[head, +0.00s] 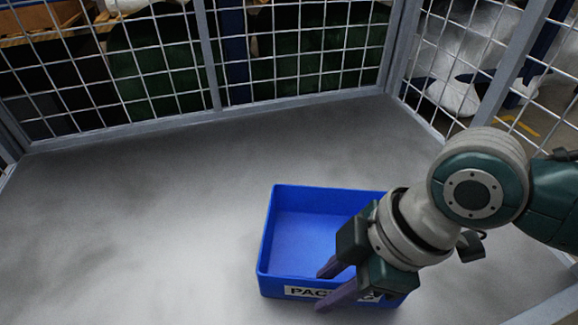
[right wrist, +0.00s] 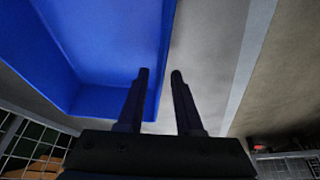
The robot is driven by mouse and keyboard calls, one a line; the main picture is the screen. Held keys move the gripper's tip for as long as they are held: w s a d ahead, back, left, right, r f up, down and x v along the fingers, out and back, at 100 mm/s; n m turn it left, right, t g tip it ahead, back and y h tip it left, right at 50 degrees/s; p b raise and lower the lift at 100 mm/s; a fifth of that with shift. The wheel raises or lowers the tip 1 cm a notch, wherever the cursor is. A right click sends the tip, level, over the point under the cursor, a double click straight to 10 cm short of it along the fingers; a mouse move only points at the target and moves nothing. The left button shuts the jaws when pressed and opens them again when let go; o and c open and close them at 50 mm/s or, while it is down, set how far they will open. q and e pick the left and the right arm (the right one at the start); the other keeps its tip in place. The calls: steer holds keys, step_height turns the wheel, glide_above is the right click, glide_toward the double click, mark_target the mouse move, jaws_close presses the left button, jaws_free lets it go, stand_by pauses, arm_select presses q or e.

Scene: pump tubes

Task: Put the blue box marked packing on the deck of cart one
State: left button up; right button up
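The blue box (head: 285,235) is an open, empty tray. It appears to rest flat on the grey deck (head: 150,240) inside a mesh-sided cart. Its front label starts with "PAC"; the rest is partly hidden by my right gripper (head: 323,289). That gripper reaches in from the right, over the box's front wall. In the right wrist view, its two fingers (right wrist: 160,73) are apart, one over the box (right wrist: 110,40) and one beyond its wall, over grey surface. A gap shows between the fingers. I cannot tell whether either touches the wall. My left gripper is out of view.
Wire mesh panels (head: 210,55) with grey frames close off the back and right of the deck. The deck is clear left of the box and behind it. Dark green round shapes and wrapped white goods stand beyond the mesh. No cart number shows.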

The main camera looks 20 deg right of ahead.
steer(key=p+v, duration=0.6)
steer(key=v, duration=0.4)
steer(key=shift+a, duration=0.1)
steer(key=s+a+r+m+t, duration=0.1)
steer(key=s+a+r+m, duration=0.1)
steer(key=s+a+m, duration=0.15)
steer(key=s+d+r+m+t+h, duration=0.1)
steer(key=s+d+r+m+h, duration=0.3)
steer(key=d+m, duration=0.4)
steer(key=shift+s+r+m, duration=0.25)
steer(key=shift+s+m, duration=0.1)
steer(key=shift+s, duration=0.55)
